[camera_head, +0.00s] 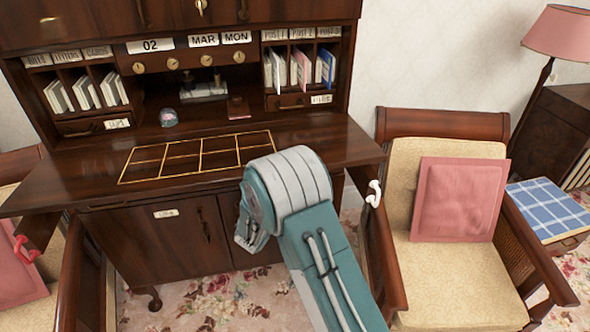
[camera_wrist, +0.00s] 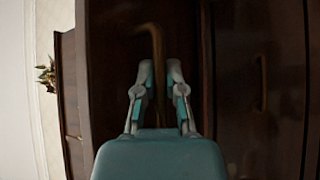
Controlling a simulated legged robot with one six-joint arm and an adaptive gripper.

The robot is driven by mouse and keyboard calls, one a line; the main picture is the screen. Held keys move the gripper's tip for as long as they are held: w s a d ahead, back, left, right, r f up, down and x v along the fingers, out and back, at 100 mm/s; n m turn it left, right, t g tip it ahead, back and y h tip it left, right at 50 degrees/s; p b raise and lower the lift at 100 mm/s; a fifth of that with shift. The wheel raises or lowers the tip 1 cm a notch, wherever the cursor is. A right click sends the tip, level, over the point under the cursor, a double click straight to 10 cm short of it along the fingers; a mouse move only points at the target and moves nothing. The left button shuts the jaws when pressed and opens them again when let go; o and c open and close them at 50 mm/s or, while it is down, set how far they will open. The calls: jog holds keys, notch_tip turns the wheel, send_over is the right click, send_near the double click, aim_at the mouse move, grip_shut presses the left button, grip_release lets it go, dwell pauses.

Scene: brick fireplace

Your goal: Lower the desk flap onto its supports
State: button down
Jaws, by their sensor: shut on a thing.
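The dark wooden desk flap (camera_head: 80,180) is folded out and looks about level, with a gold grid on its top. At its left corner a wooden support (camera_head: 42,228) with a red handle (camera_head: 25,249) sticks out. At its right corner a support (camera_head: 368,180) with a white handle (camera_head: 374,194) sticks out. I cannot tell whether the flap touches them. In the wrist view my gripper (camera_wrist: 160,75) is shut on a brass handle (camera_wrist: 152,38) against dark wood.
A second brass handle (camera_wrist: 263,80) shows in the wrist view. Pigeonholes with papers (camera_head: 85,92) and a glass paperweight (camera_head: 168,117) stand behind the flap. An armchair with a pink cushion (camera_head: 460,198) is close on the right; another pink cushion (camera_head: 18,280) is at left.

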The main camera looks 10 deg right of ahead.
jog(key=shift+f+m+h, duration=0.3)
jog(key=shift+f+m, duration=0.1)
jog(key=shift+f, duration=0.4)
jog(key=c, duration=0.7)
grip_release()
jog(key=shift+s, duration=0.1)
jog(key=shift+r, duration=0.1)
jog(key=shift+a, duration=0.2)
jog(key=v, duration=1.1)
jog(key=shift+s+a+f, duration=0.2)
jog(key=shift+s+f, duration=0.05)
jog(key=shift+f, duration=0.05)
